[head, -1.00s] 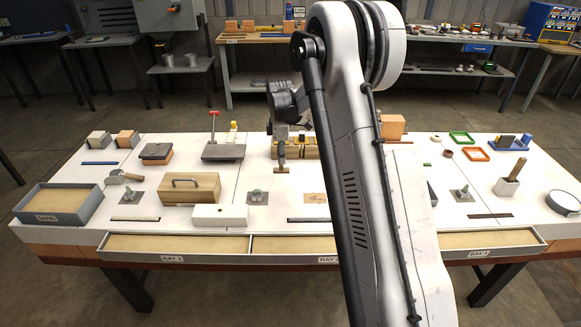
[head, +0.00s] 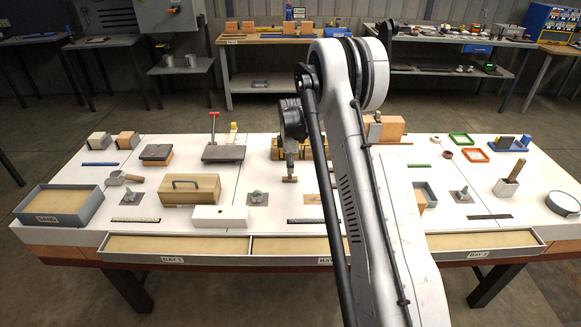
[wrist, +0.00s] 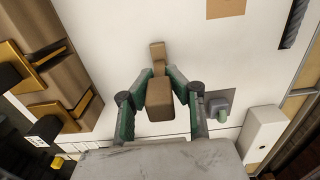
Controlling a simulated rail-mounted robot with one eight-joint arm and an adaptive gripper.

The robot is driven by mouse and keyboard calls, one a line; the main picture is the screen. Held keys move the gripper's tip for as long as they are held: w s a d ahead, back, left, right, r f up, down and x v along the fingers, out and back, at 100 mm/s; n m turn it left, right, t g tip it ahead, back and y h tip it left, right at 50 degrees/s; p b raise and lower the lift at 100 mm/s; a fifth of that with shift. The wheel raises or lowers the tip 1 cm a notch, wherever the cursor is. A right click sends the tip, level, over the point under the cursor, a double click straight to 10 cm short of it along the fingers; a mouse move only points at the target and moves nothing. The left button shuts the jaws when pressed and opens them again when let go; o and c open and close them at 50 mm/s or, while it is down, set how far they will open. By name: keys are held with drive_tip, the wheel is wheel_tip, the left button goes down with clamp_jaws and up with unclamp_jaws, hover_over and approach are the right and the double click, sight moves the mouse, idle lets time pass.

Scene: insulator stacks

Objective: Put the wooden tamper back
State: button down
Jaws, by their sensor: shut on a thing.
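The wooden tamper (head: 290,179) is a brown wooden piece hanging below my gripper (head: 290,160), above the middle of the white table. In the wrist view, the tamper (wrist: 159,100) lies between the two green fingers of my gripper (wrist: 160,84), which are shut on it. Its wider block is near the camera and a narrower part extends beyond. The tamper appears clear of the tabletop, but its exact height is hard to tell. A flat tan square (wrist: 226,8) lies on the table ahead and right of it in the wrist view.
A grey plate with a green knob (head: 257,199), a white box (head: 220,217) and a wooden case with a handle (head: 190,188) stand nearby. My arm hides part of the table's right-middle.

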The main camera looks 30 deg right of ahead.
drive_tip(key=shift+f, duration=0.25)
drive_tip(key=c, duration=1.7)
unclamp_jaws()
drive_tip(key=shift+r, duration=0.1)
drive_tip(key=shift+r, duration=0.1)
